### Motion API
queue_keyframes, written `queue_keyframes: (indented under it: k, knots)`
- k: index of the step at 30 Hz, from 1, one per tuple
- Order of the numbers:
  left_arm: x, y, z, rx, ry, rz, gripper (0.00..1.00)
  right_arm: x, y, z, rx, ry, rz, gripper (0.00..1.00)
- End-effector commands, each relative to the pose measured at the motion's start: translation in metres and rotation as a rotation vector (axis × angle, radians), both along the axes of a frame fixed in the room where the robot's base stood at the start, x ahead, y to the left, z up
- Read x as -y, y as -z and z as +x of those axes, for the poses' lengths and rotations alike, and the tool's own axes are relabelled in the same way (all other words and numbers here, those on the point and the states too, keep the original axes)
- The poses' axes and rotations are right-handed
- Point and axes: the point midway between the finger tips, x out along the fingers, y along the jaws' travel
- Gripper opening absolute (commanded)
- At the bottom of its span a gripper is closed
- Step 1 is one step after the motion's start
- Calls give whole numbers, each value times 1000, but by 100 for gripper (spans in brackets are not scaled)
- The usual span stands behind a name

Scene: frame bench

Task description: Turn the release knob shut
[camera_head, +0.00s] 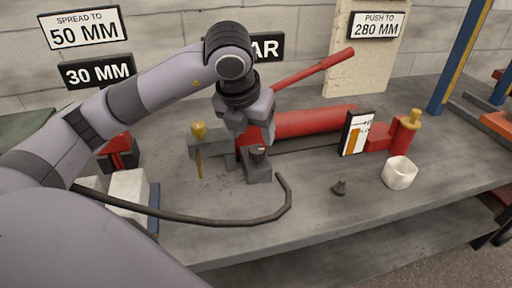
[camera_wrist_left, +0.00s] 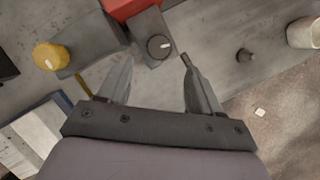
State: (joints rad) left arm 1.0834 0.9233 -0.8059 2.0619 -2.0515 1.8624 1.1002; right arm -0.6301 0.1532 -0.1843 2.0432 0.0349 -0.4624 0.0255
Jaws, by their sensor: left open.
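The release knob (camera_head: 257,153) is a dark round knob on the grey block at the front end of the red pump (camera_head: 315,122). In the left wrist view the knob (camera_wrist_left: 159,46) carries a short white mark and lies between the lines of my two fingers. My left gripper (camera_wrist_left: 156,57) is open and empty, pointing down toward the knob. In the head view my left gripper (camera_head: 250,141) hangs just above the block and partly covers it. I cannot tell the exact gap to the knob. My right gripper is in neither view.
A yellow-topped fitting (camera_head: 198,131) stands just left of the knob. A black hose (camera_head: 230,221) curves along the front. A gauge card (camera_head: 356,134), a small dark part (camera_head: 340,187) and a white cup (camera_head: 399,173) stand right. A red lever (camera_head: 315,68) slopes above the pump.

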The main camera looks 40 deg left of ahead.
Motion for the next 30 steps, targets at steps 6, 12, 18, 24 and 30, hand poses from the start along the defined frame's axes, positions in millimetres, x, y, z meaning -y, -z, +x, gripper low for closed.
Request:
queue_keyframes:
  k: [6, 12, 18, 24, 30]
  knots:
    - [-5, 27, 10, -1, -10, 9, 65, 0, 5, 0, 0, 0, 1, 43]
    - [-7, 53, 21, -1, -8, 7, 65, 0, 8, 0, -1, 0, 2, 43]
    - [-8, 63, 26, 2, -7, 6, 65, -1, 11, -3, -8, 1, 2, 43]
    - [-8, 64, 26, 2, -5, 6, 65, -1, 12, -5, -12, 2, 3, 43]
    - [-8, 63, 26, 2, -5, 6, 10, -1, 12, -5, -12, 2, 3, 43]
